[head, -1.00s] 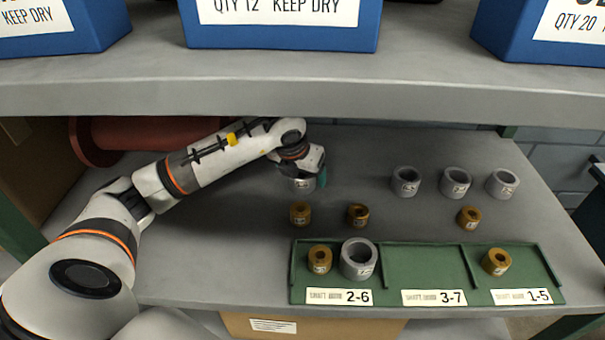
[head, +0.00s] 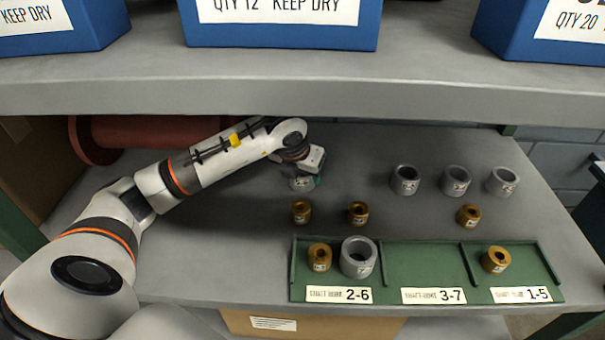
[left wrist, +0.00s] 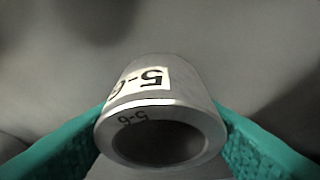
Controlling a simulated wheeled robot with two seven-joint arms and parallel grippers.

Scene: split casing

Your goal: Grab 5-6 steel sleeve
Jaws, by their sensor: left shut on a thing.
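The 5-6 steel sleeve (left wrist: 160,105) is a grey hollow cylinder with a white label reading 5-6, seen in the left wrist view. My left gripper (left wrist: 160,140) has its teal pads on both sides of the sleeve and is shut on it. In the head view the left gripper (head: 304,181) is at the back left of the shelf, with the grey sleeve (head: 299,184) partly hidden under it. I cannot tell whether the sleeve touches the shelf. My right gripper is not in view.
Several grey sleeves (head: 404,180) stand at the back right. Brass bushings (head: 358,212) stand in front. A green tray (head: 424,266) marked 2-6, 3-7 and 1-5 lies at the front; its middle compartment is empty. An upper shelf (head: 300,85) with blue bins hangs above.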

